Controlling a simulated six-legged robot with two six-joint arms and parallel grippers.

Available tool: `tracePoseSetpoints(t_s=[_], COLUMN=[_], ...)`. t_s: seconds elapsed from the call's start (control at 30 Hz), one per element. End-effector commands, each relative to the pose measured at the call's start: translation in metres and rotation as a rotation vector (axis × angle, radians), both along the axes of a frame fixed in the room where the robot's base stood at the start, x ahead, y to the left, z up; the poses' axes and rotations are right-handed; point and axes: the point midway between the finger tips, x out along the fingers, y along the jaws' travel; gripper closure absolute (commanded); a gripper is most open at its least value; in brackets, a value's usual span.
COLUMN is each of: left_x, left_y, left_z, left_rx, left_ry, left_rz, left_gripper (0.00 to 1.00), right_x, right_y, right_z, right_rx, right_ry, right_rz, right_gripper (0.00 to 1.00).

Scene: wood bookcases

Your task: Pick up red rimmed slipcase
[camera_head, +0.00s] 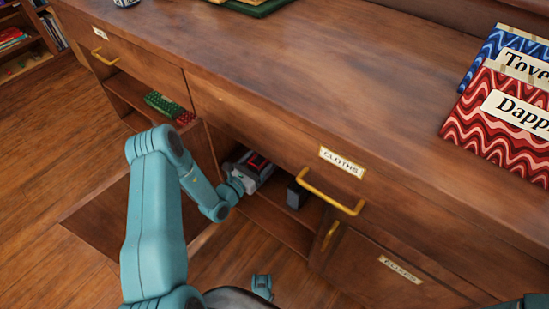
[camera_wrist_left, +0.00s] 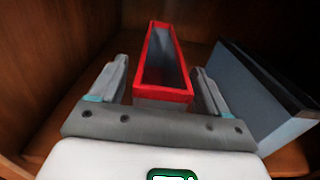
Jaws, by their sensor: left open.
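The red rimmed slipcase (camera_wrist_left: 163,95) stands on a shelf inside the cabinet in the left wrist view, its open top edged in red. In the head view a bit of its red rim (camera_head: 257,163) shows in the open compartment, mostly behind my gripper. My left gripper (camera_wrist_left: 162,80) is open, with one finger on each side of the slipcase. I cannot tell whether the fingers touch it. In the head view my left gripper (camera_head: 252,168) reaches into the compartment. My right gripper is not clearly in view.
A dark grey box (camera_wrist_left: 262,95) stands close to the right of the slipcase; it also shows in the head view (camera_head: 297,193). Wood walls enclose the compartment. The open cabinet door (camera_head: 105,215) lies left. The "CLOTHS" drawer (camera_head: 290,150) overhangs the compartment.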

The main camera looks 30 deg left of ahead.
Motion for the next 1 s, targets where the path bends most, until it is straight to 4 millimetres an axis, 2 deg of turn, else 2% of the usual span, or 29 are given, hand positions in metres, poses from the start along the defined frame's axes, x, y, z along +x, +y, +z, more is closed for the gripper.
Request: tracePoseSetpoints(t_s=[0.13, 0.37, 0.5, 0.53, 0.57, 0.87, 1.0], left_x=[0.016, 0.017, 0.017, 0.017, 0.017, 0.017, 0.017], left_y=[-0.002, -0.001, -0.001, -0.001, -0.001, -0.001, -0.001], left_z=[-0.001, 0.000, 0.000, 0.000, 0.000, 0.002, 0.013], left_rx=[-0.001, -0.001, -0.001, -0.001, -0.001, -0.001, 0.000], left_ry=[0.000, 0.001, 0.001, 0.001, 0.001, 0.000, 0.000], left_rz=[-0.001, 0.000, 0.000, 0.000, 0.000, 0.000, 0.000], left_gripper=[0.23, 0.23, 0.69, 0.79, 0.83, 0.83, 0.83], right_x=[0.001, 0.001, 0.001, 0.001, 0.001, 0.001, 0.000], right_y=[-0.001, -0.001, -0.001, -0.001, -0.001, -0.001, 0.000], right_z=[-0.005, -0.004, -0.004, -0.004, -0.004, -0.003, 0.003], right_rx=[-0.001, -0.001, -0.001, -0.001, -0.001, 0.000, 0.000], right_ry=[-0.003, -0.003, -0.003, -0.003, -0.003, -0.002, 0.000], right_rz=[-0.004, -0.004, -0.004, -0.004, -0.004, -0.003, 0.001], right_gripper=[0.57, 0.57, 0.57, 0.57, 0.57, 0.57, 0.57])
